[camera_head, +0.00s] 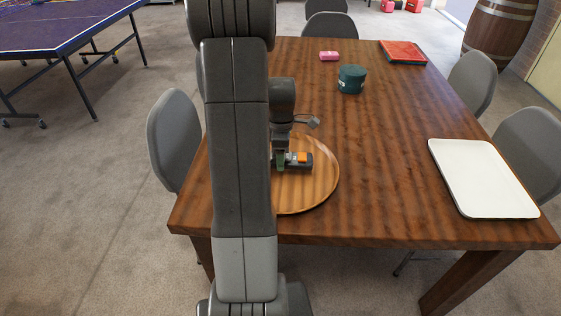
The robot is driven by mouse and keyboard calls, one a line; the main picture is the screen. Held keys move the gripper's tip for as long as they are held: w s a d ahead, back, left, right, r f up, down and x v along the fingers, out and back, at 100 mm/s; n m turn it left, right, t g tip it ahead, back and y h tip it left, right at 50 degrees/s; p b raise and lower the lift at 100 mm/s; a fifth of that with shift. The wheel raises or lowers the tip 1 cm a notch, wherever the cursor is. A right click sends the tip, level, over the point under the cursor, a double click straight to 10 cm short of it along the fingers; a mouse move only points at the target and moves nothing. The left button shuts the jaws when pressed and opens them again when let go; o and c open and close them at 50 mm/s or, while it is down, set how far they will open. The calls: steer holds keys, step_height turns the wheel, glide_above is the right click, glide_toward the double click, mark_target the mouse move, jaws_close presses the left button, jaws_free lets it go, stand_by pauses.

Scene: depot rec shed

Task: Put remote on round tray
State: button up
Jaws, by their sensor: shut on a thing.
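The round wooden tray (310,195) lies at the near left of the brown table, its left part hidden behind my arm. My gripper (281,162) is over the tray, pointing down and shut on the remote (299,158). The remote is a small dark thing with an orange patch and a grey part. It lies roughly level within the tray's outline, and its left end is partly hidden by my gripper and arm. I cannot tell whether it touches the tray or is held just above it.
A white rectangular tray (483,178) lies at the right. Grey chairs (174,138) surround the table (385,150). Its middle is clear.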

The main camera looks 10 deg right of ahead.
steer(key=shift+f, duration=1.35)
steer(key=shift+f, duration=0.15)
steer(key=o, duration=1.1)
step_height(320, 180, up, 12)
steer(key=shift+r+p, duration=0.2)
steer(key=shift+p, duration=0.2)
